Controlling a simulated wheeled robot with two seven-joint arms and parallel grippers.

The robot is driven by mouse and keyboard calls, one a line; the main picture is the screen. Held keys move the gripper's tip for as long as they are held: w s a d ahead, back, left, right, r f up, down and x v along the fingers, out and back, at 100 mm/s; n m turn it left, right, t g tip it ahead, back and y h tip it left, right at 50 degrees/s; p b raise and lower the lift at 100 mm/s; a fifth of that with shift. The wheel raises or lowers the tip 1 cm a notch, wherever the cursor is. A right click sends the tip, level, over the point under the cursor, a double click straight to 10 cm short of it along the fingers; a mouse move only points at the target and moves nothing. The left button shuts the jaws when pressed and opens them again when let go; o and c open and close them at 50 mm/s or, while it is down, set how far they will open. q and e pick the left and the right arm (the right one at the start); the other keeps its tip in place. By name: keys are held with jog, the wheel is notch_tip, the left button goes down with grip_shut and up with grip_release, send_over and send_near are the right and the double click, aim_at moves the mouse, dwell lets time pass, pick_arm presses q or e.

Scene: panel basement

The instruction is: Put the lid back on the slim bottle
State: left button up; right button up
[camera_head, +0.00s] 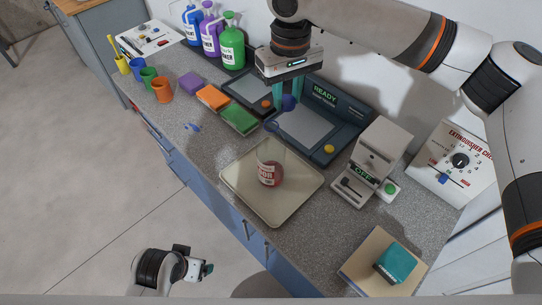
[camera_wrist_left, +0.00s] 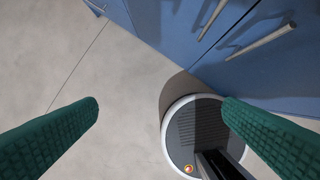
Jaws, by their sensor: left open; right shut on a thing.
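My right gripper (camera_head: 288,96) is shut on a small dark blue rounded piece (camera_head: 288,103), apparently the lid, and holds it above the dark test station. A bottle with a white label and red lettering (camera_head: 268,172) is on the pale square tray (camera_head: 240,196). Its upper part looks pale, and a reddish-brown round part shows at its right. The gripper is behind the bottle and apart from it. My left gripper (camera_head: 208,269) is over the floor in front of the counter; its green fingers are wide apart and empty in the left wrist view (camera_wrist_left: 160,125).
Blue, purple and green jugs (camera_head: 232,42) stand at the back left. Cups (camera_head: 162,90) and coloured blocks (camera_head: 212,97) are along the left. A grey press-like device (camera_head: 378,158) and a board with a teal block (camera_head: 397,258) are right. Blue cabinets (camera_wrist_left: 275,45) front the counter.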

pick_arm(q)
jog(key=w+p+v, duration=0.1)
jog(key=v, duration=0.9)
jog(key=w+d+r+n+t+h, duration=0.3)
jog(key=w+d+n+t+h, duration=0.3)
jog(key=d+n, duration=0.4)
jog(key=w+d+r+n+t+h, duration=0.35)
jog(key=w+d+n+t, duration=0.45)
jog(key=d, duration=0.5)
jog(key=f+n+y, duration=0.1)
jog(key=n+y, duration=0.2)
jog(key=n, duration=0.3)
jog(key=a+f+n+y, duration=0.1)
jog(key=n+y, duration=0.2)
jog(key=n, duration=0.4)
jog(key=a+f+n+y, duration=0.1)
jog(key=f+n+y, duration=0.1)
jog(key=n, duration=0.5)
jog(key=shift+w+a+t+y, duration=0.25)
jog(key=shift+t+y, duration=0.15)
jog(key=shift+y, duration=0.45)
pick_arm(e)
jog(key=shift+n, duration=0.5)
jog(key=a+r, duration=0.2)
jog(key=a, duration=0.1)
jog(key=shift+r, duration=0.35)
